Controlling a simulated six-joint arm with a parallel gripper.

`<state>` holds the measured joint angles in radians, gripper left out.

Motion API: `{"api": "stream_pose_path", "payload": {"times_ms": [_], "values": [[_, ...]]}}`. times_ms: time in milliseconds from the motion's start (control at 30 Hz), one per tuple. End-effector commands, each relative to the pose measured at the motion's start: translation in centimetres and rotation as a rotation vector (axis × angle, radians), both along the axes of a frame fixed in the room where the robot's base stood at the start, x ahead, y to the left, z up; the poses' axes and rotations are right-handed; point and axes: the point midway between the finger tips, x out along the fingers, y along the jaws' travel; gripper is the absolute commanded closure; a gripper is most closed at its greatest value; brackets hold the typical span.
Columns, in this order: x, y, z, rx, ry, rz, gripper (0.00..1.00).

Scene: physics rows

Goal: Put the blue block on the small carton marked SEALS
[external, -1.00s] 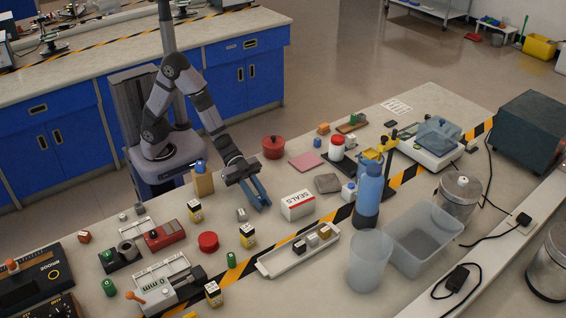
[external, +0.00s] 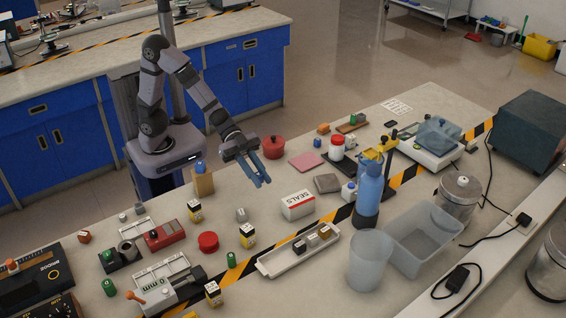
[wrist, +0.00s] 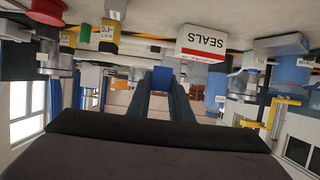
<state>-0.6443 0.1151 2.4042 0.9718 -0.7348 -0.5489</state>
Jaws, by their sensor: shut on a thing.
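The small carton marked SEALS (external: 298,205) is white with a red band and stands on the bench, right of and below my gripper in the external view. It also shows, upside down, at the top of the wrist view (wrist: 205,43). My gripper (external: 262,178) is above the bench with its fingers shut. In the wrist view a blue block (wrist: 162,76) sits between the fingertips, held clear of the carton. In the external view the block is hard to tell from the blue fingers.
A white tray (external: 275,266) with several small blocks lies in front of the carton. A blue bottle (external: 369,190) and a grey pad (external: 327,183) are to its right. A wooden block (external: 203,182) and a red pot (external: 273,147) stand near my gripper.

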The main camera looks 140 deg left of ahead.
Motion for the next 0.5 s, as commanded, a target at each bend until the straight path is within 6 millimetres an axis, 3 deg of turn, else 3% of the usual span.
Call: {"api": "stream_pose_path", "payload": {"times_ms": [167, 400, 500], "values": [[0.2, -0.4, 0.5, 0.001, 0.000, -0.010, 1.00], [1.0, -3.6, 0.1, -0.004, 0.005, -0.076, 1.00], [2.5, -4.9, 0.8, 0.001, 0.000, -0.111, 1.00]]}}
